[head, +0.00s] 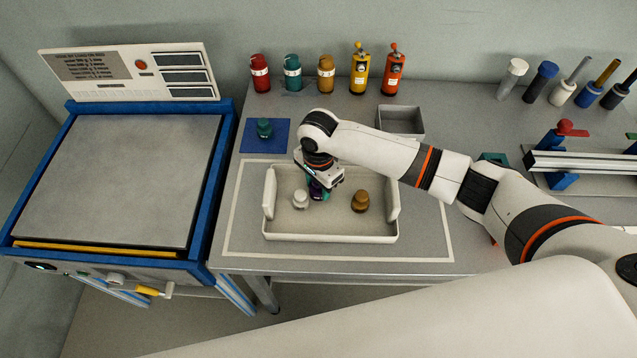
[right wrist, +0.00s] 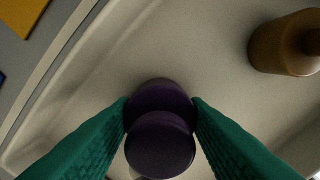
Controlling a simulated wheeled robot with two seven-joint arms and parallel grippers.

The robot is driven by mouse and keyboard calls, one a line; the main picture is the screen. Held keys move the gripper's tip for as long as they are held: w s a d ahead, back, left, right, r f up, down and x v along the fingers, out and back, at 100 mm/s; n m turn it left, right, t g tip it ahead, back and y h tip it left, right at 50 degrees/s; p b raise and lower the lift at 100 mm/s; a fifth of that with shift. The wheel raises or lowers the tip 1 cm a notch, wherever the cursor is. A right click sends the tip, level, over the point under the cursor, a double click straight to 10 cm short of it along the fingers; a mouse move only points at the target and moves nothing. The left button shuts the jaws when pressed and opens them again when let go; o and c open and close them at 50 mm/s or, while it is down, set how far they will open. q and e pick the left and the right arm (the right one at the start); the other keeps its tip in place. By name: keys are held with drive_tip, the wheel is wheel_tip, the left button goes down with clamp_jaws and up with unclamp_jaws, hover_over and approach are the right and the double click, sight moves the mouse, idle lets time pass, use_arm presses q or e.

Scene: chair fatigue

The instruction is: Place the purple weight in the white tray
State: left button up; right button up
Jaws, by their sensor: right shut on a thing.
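The white tray (head: 330,229) stands on the table inside a pale outlined rectangle. My right gripper (head: 318,190) is over the tray, pointing down, and is shut on the purple weight (head: 318,193). In the right wrist view the purple weight (right wrist: 160,130) sits between the two green fingers, with the tray floor (right wrist: 90,100) behind it. I cannot tell whether the weight touches the tray floor. A white weight (head: 300,199) and a brown weight (head: 360,201) stand in the tray on either side of it. My left gripper is not in view.
A teal weight (head: 264,128) stands on a blue mat (head: 252,142) behind the tray. A grey open box (head: 401,121) is behind my right arm. Several coloured bottles line the back. A blue-framed machine (head: 125,180) stands at left. A rail fixture (head: 580,163) is at right.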

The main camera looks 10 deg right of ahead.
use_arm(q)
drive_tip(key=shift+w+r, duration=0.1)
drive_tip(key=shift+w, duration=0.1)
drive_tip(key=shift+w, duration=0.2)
use_arm(e)
drive_tip(key=o, duration=1.3)
drive_tip(key=shift+f, duration=0.1)
drive_tip(key=shift+c, duration=0.2)
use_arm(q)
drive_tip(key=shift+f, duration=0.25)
use_arm(e)
wheel_tip(320, 180, up, 12)
drive_tip(key=shift+r, duration=0.2)
